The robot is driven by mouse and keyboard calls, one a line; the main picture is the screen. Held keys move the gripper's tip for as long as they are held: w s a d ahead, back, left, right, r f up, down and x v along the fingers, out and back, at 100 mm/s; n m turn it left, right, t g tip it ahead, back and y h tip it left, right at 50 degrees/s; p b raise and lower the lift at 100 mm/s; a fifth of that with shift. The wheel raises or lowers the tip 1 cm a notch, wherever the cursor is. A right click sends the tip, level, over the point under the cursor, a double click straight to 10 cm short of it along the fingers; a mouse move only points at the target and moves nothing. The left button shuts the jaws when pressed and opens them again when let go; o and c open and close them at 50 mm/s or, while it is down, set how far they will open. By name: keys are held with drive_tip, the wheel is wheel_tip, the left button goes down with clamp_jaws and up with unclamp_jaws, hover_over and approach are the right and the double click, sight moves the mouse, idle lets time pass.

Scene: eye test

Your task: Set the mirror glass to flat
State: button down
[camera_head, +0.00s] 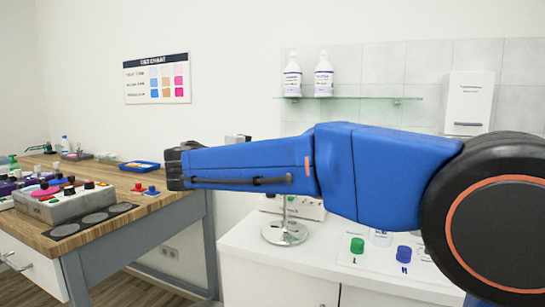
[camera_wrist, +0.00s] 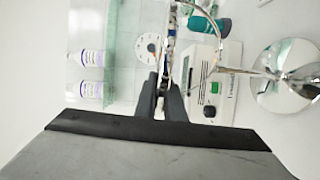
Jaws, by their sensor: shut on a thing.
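The mirror's round chrome base (camera_head: 284,233) stands on the white counter in the head view. My blue arm hides the upper part of the mirror and my gripper there. In the wrist view, which is turned on its side, the chrome base (camera_wrist: 285,80) is at the right and a thin stem runs left to a curved chrome yoke (camera_wrist: 219,45). The mirror glass (camera_wrist: 171,35) looks like a narrow strip, nearly edge-on, close to level with perhaps a slight tilt. My gripper (camera_wrist: 163,95) is shut on the near edge of the glass.
A device with a green button (camera_wrist: 210,88) stands behind the mirror. Two bottles (camera_head: 323,78) stand on a glass shelf (camera_head: 350,97) above. A wooden bench (camera_head: 90,205) is at left.

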drive_tip(key=shift+f+t+h, duration=0.15)
drive_tip(key=shift+t+h, duration=0.15)
drive_tip(key=shift+t, duration=0.1)
idle(0.3)
drive_tip(key=c, duration=1.8)
unclamp_jaws()
drive_tip(key=shift+c, duration=0.2)
drive_tip(key=v, duration=1.7)
drive_tip(key=shift+s, duration=0.15)
drive_tip(key=shift+a, duration=0.2)
